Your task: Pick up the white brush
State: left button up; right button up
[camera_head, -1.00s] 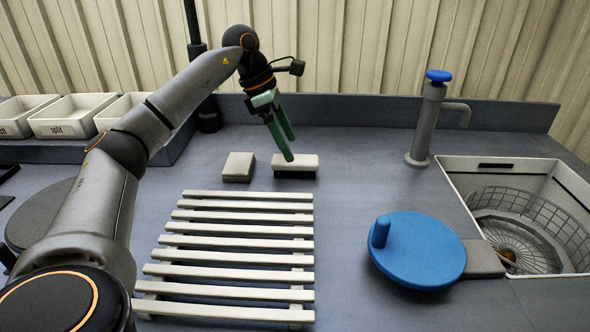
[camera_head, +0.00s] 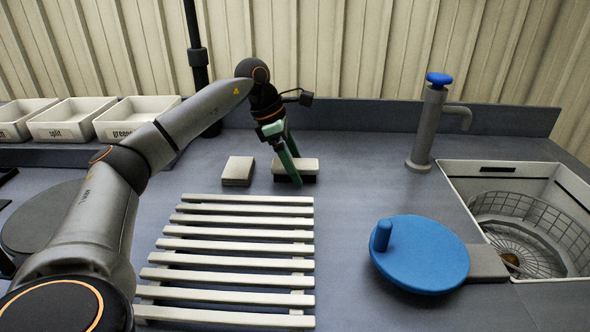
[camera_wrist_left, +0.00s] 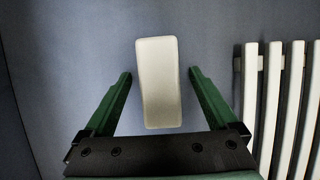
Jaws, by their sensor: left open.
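The white brush (camera_head: 308,165) lies on the grey counter behind the slatted rack, its pale back up and dark bristles beneath. It also shows in the left wrist view (camera_wrist_left: 158,82), between the two fingers with a gap on each side. My left gripper (camera_head: 294,180) is open, its green fingers pointing down at the brush and partly covering it in the head view. In the left wrist view the fingers (camera_wrist_left: 160,80) stand on either side of the brush. I cannot tell whether the fingertips touch the counter. My right gripper is not in view.
A pale block (camera_head: 238,170) lies just left of the brush. A slatted rack (camera_head: 235,231) is in front. A blue round lid with a knob (camera_head: 425,258) and a sink with a wire basket (camera_head: 535,215) are at right. A tap (camera_head: 424,130) stands behind. Labelled bins (camera_head: 65,122) are at left.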

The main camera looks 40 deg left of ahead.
pick_arm(q)
jog(key=shift+f, duration=0.2)
dwell(0.3)
grip_shut()
dwell(0.6)
